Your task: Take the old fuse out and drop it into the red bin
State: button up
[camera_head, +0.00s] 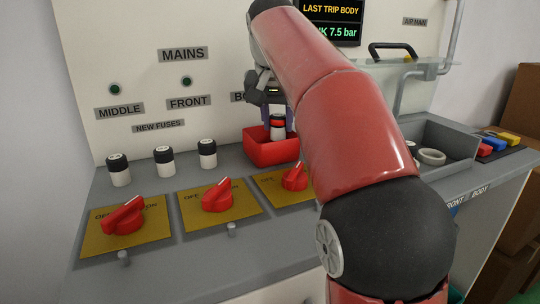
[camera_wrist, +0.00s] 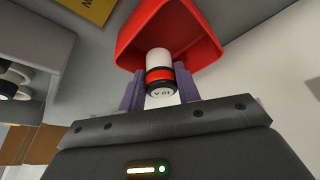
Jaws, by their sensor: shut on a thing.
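The old fuse (camera_head: 277,132) is white with a black cap and a red band. It stands roughly upright between the purple fingers of my gripper (camera_head: 278,122), which is shut on it. The red bin (camera_head: 270,152) sits on the grey bench, and the fuse is over its opening. In the wrist view the fuse (camera_wrist: 160,75) shows its marked end between the fingers (camera_wrist: 160,90), with the red bin (camera_wrist: 205,42) behind it. I cannot tell how far its lower end is from the bin floor.
Several white fuses with black caps (camera_head: 164,161) stand left under "NEW FUSES". Red rotary switches (camera_head: 217,195) on yellow plates line the front. A grey tray (camera_head: 455,145) holding round white parts is at the right. My arm hides the middle of the bench.

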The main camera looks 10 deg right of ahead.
jog(key=shift+f, duration=0.1)
jog(key=o, duration=1.1)
jog(key=shift+c, duration=0.2)
jog(key=p+v, duration=0.2)
jog(key=v, duration=0.6)
jog(key=shift+p, duration=0.3)
jog(key=shift+f, duration=0.1)
